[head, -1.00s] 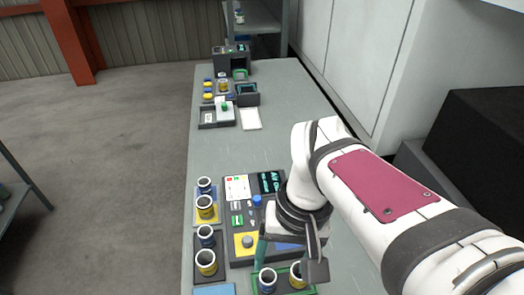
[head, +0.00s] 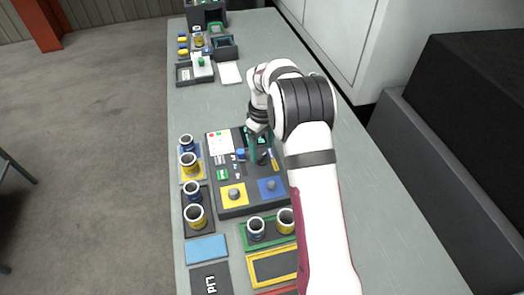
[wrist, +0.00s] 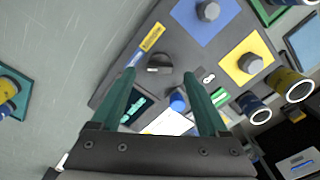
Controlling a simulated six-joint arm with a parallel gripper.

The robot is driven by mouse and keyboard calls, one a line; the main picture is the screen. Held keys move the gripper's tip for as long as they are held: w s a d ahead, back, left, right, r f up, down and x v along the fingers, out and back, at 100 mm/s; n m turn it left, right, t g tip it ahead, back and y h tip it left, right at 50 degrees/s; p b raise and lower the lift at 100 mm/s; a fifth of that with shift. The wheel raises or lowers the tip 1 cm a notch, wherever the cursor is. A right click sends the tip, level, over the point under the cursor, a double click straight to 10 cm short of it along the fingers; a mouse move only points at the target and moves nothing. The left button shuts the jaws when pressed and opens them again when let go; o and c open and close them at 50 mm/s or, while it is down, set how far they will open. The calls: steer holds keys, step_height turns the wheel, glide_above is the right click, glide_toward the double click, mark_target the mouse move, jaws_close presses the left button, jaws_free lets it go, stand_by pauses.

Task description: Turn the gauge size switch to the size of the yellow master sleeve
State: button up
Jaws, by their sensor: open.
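The gauge panel (head: 228,178) is a dark box with a yellow pad, a blue pad and a screen. In the wrist view, a dark round switch (wrist: 160,63) with a pale pointer line sits on it, beside a yellow label (wrist: 152,38). My gripper (wrist: 160,76) is open above the panel, its green fingers on either side of the switch in the picture, apparently not touching it. A yellow sleeve (head: 188,162) stands on the blue-and-yellow tray left of the panel. Size marks are too small to read.
A blue knob (wrist: 178,99) sits close to the switch. More yellow and blue sleeves stand in a dark tray (head: 211,231) and a green tray (head: 243,244). A yellow-framed tray (head: 252,279) lies nearer. The bench right of my arm is clear.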

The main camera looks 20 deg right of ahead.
mark_target(262, 158)
steer(key=shift+f, duration=1.35)
steer(key=shift+c, duration=0.3)
jaws_close()
